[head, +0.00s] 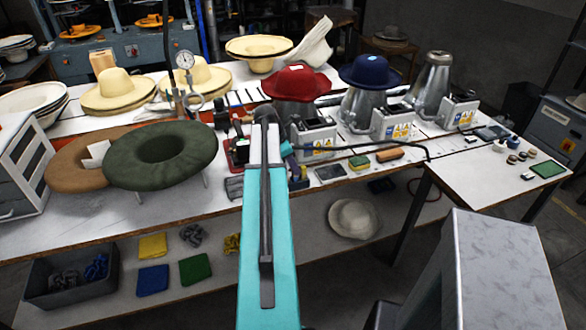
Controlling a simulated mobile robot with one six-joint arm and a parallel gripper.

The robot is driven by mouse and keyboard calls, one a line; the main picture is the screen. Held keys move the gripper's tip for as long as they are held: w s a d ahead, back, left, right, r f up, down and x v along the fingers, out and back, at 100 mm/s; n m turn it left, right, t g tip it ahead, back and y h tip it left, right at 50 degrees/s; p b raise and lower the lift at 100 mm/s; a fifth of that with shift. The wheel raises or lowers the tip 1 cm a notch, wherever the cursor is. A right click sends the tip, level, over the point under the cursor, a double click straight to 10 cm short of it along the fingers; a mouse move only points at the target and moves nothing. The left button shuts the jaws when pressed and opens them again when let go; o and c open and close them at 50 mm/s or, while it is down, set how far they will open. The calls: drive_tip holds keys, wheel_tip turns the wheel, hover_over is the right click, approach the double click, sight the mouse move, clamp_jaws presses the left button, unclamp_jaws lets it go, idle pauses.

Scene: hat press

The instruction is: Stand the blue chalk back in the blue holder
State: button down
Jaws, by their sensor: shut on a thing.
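My teal arm reaches up the middle of the head view to the bench. My gripper (291,164) is small and dark beyond the arm's end, low over the bench's front part and mostly hidden. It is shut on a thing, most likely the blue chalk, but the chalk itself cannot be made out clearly. A small blue-teal piece (287,149) shows just right of the arm; I cannot tell whether it is chalk, holder or part of my wrist. Small dark blocks (298,183) stand on the bench just below. The blue holder is not clearly seen.
The long white bench (200,200) carries a green felt hat body (162,155), straw hats (118,88), a red hat (296,82) and a blue hat (364,71) on metal presses. A green-yellow sponge (359,163) and brown block (390,154) lie to the right. A side table (490,180) stands right.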

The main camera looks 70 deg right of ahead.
idle(0.4)
drive_tip(key=c, duration=1.6)
unclamp_jaws()
drive_tip(key=shift+s+d+r+p+v, duration=0.1)
drive_tip(key=shift+s+d+p+v, duration=0.05)
drive_tip(key=shift+p+v, duration=0.95)
drive_tip(key=shift+s+d+r+p+v, duration=0.15)
drive_tip(key=shift+p+v, duration=0.6)
drive_tip(key=shift+v, duration=0.6)
drive_tip(key=shift+s+d+p+v, duration=0.1)
drive_tip(key=shift+p+v, duration=0.85)
drive_tip(key=shift+v, duration=0.25)
drive_tip(key=shift+s, duration=0.1)
